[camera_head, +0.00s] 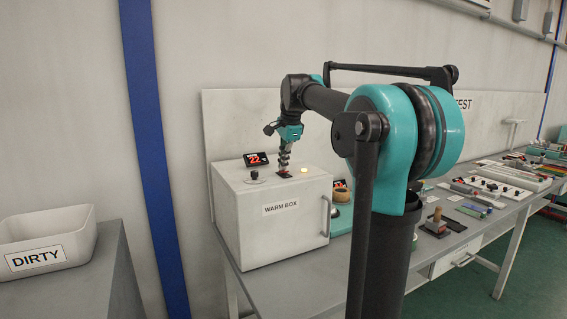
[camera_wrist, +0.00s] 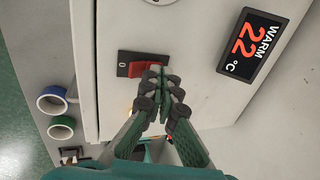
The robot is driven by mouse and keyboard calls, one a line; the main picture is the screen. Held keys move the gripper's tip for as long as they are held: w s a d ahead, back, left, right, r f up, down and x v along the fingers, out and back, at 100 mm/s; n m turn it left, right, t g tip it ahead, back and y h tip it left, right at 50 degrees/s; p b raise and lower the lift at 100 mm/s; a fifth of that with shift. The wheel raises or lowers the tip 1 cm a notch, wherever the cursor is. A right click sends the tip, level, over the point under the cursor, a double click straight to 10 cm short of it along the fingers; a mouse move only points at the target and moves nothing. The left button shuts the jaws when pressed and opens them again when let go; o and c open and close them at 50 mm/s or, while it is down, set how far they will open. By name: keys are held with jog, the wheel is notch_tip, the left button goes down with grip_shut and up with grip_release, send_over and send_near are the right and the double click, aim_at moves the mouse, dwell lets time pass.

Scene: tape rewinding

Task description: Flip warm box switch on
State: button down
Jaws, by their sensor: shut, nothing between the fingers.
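The white warm box (camera_head: 262,232) stands on the bench, with its label on the front. My gripper (camera_wrist: 162,76) is shut and empty. Its fingertips are right at the switch and overlap its right end in the wrist view; I cannot tell whether they touch it. In the head view my gripper (camera_head: 284,163) points down at the box top. A lamp (camera_head: 304,170) on the top glows yellow.
A display (camera_wrist: 248,46) reading 22 °C stands on the box top, beside my gripper. A dark knob (camera_head: 254,175) is at the left of the top. Tape rolls (camera_wrist: 56,104) lie beside the box. A bin marked DIRTY (camera_head: 40,262) is at the far left.

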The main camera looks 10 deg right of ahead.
jog(key=shift+s+d, duration=0.25)
jog(key=shift+s, duration=0.45)
jog(key=shift+r, duration=0.45)
notch_tip(320, 180, up, 13)
jog(key=shift+r, duration=0.15)
jog(key=shift+s, duration=0.2)
